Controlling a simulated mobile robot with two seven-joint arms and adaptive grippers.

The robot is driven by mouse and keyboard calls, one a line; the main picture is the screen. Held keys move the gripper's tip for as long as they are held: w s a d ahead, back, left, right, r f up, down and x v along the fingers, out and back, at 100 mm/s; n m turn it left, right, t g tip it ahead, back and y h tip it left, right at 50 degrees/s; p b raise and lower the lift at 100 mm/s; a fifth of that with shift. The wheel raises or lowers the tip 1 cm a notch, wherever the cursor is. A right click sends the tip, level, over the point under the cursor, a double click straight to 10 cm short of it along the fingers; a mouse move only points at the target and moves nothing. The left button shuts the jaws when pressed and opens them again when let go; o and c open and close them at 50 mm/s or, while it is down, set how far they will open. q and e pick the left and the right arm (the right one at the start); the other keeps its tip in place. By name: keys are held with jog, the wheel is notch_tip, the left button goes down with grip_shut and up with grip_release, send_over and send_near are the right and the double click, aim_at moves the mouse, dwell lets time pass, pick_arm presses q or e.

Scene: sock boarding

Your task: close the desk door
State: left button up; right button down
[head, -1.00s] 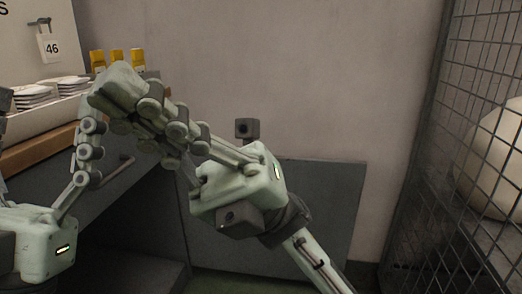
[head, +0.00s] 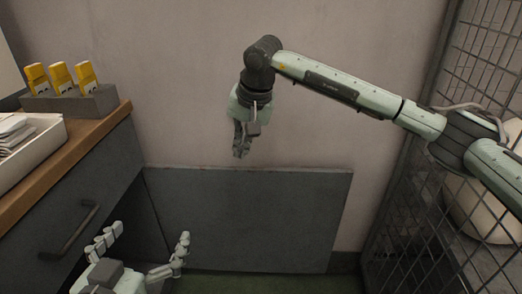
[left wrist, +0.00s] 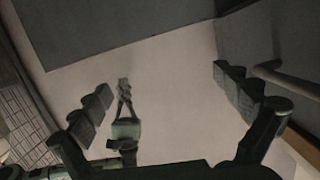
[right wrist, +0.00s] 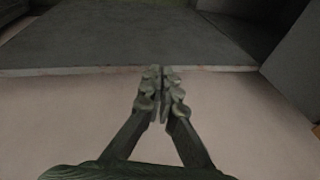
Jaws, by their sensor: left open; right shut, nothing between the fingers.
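The desk door (head: 250,225) is a flat dark grey panel. It stands wide open, out to the right from the dark grey desk (head: 110,185), in front of the wall. In the right wrist view the door (right wrist: 130,38) lies beyond the fingertips. My right gripper (head: 241,152) is shut and empty, pointing down just above the door's top edge; I cannot tell whether it touches. My left gripper (head: 151,236) is open and empty, low in front of the desk's dark opening and the door's left end. The left wrist view shows the right gripper (left wrist: 124,95) between the left fingers.
A drawer handle (head: 70,230) sticks out of the desk front. On the wooden top (head: 75,150) stand a white tray (head: 32,150) and a grey holder (head: 70,102) with yellow items. A wire mesh partition (head: 425,200) bounds the right side, a pale rounded object behind it.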

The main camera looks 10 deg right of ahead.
jog(key=w+d+n+h, duration=0.1)
jog(key=w+d+h, duration=0.2)
jog(key=d, duration=0.4)
jog(key=shift+t, duration=0.3)
jog(key=x, duration=0.8)
jog(key=shift+w+a+f, duration=0.1)
jog(key=shift+a, duration=0.15)
pick_arm(q)
jog(key=shift+s+d+r, duration=0.15)
jog(key=shift+s+r, duration=0.1)
jog(key=shift+s, duration=0.35)
pick_arm(e)
jog(key=shift+w+f, duration=0.25)
jog(key=shift+f, duration=0.4)
